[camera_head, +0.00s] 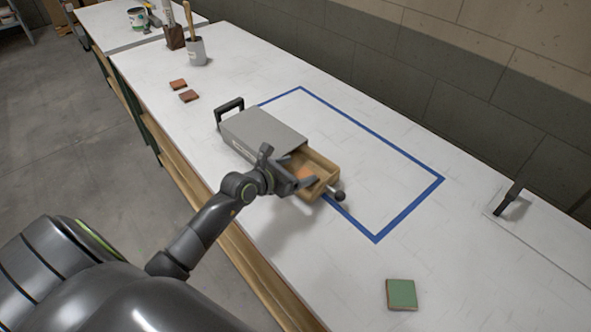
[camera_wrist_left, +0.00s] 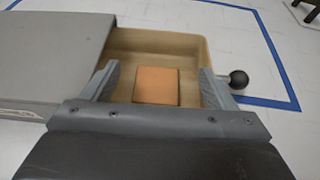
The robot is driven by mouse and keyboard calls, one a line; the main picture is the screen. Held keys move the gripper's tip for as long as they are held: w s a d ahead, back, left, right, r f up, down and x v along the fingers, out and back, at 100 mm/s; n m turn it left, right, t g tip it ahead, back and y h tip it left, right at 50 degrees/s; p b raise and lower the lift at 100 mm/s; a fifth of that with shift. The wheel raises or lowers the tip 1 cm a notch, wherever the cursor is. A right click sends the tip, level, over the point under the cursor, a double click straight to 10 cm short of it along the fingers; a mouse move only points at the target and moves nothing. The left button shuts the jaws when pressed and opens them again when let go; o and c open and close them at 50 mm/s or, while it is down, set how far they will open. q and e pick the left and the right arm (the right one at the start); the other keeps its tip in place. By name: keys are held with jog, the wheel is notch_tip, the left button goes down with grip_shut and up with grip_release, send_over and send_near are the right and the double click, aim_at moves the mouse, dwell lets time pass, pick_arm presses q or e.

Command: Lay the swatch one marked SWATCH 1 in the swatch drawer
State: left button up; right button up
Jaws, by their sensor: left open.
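The swatch drawer (camera_head: 327,168) is a wooden tray pulled out of a grey box (camera_head: 265,132), with a round black knob (camera_head: 338,195) at its front. An orange tile (camera_wrist_left: 156,86) lies flat on the drawer floor; no marking on it can be read, so I cannot tell whether it is SWATCH 1. My left gripper (camera_head: 291,168) is over the open drawer. In the left wrist view its fingers (camera_wrist_left: 158,76) are spread on both sides of the orange tile, with gaps between. My right gripper is not in view.
Two reddish-brown tiles (camera_head: 189,96) lie at the back left. A green tile (camera_head: 401,294) lies at the front right. A grey cup (camera_head: 196,51) with a brush stands farther back. Blue tape (camera_head: 410,211) marks a rectangle of mostly clear tabletop. A black-handled tool (camera_head: 509,197) is at right.

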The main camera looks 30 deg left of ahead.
pick_arm(q)
jog(key=shift+r, duration=0.2)
jog(key=v, duration=1.2)
jog(key=shift+b, duration=0.3)
